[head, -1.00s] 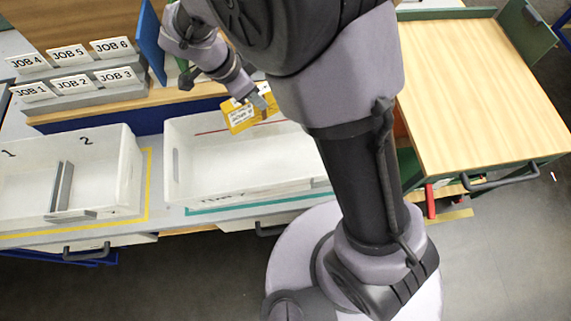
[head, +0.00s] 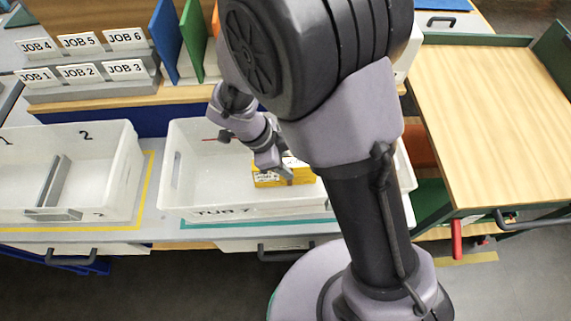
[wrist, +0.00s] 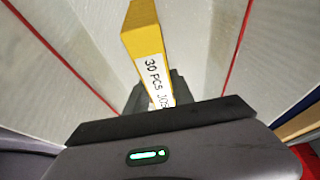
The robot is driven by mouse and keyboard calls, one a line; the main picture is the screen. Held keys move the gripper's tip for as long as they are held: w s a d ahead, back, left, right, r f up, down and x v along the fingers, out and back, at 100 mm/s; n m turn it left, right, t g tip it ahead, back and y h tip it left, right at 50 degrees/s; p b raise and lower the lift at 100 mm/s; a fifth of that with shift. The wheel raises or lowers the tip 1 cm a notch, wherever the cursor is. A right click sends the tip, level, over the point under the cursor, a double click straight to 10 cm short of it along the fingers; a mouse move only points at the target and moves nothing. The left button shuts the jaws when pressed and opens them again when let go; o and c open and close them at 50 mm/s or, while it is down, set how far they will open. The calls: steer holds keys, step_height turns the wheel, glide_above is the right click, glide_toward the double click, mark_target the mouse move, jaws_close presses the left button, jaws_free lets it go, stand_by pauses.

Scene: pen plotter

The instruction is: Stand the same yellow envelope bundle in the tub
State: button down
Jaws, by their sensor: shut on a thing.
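The yellow envelope bundle (head: 268,180) carries white labels and is held in my gripper (head: 288,175), inside or just over the white tub (head: 205,211) marked TUB. In the wrist view the bundle (wrist: 142,35) stands edge-on between my fingers (wrist: 150,98), with a label reading "30 PCS". The tub's pale walls (wrist: 75,50) with red lines show on both sides of it. My gripper is shut on the bundle. My arm hides the tub's right part. I cannot tell whether the bundle touches the tub floor.
A second white tub (head: 115,180) with a grey divider (head: 55,185) stands to the left. Job card racks (head: 85,80) are at the back left. Blue (head: 165,38) and green (head: 193,40) panels stand behind. A wooden-topped unit (head: 490,120) is at the right.

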steer(key=shift+f, duration=0.1)
steer(key=c, duration=1.1)
jaws_free()
steer(key=p+v, duration=0.5)
steer(key=v, duration=0.7)
steer(key=s+d+r+n+t+y, duration=0.2)
steer(key=s+d+r+n, duration=0.1)
steer(key=r+n, duration=0.1)
steer(key=s+d+r+n+t+y, duration=0.2)
steer(key=s+d+r+n, duration=0.2)
steer(key=r, duration=0.3)
steer(key=s+d+r+n+t+y, duration=0.1)
steer(key=s+d+r+n+y, duration=0.1)
steer(key=s+d+r+n, duration=0.2)
steer(key=shift+s+d+r+n+t, duration=0.1)
steer(key=shift+r+n+t, duration=0.3)
steer(key=shift+r+n, duration=0.5)
steer(key=shift+b, duration=0.3)
